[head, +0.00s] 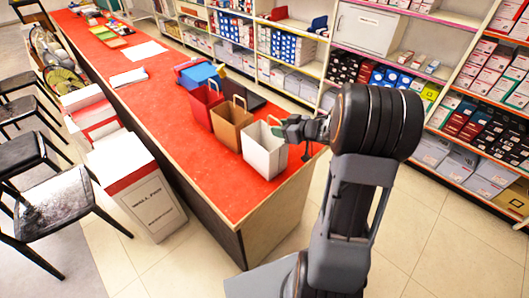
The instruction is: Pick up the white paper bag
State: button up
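The white paper bag (263,150) stands upright on the red counter top (200,150), near the counter's right end. Its handle loops up at the top. My gripper (285,130) is at the bag's upper right edge, by the handle. The fingers are small and dark here, and I cannot tell whether they are open or shut, or whether they touch the bag. My arm comes in from the right and hides what lies behind it.
A brown paper bag (231,122) stands close to the left of the white one, with a red bag (204,104) beyond it. A blue box (203,75) lies behind these. Stocked shelves (300,50) line the back. Chairs (58,196) and a white carton (140,190) stand left of the counter.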

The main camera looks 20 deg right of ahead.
grip_shut()
dwell(0.3)
jog(key=shift+r, duration=0.2)
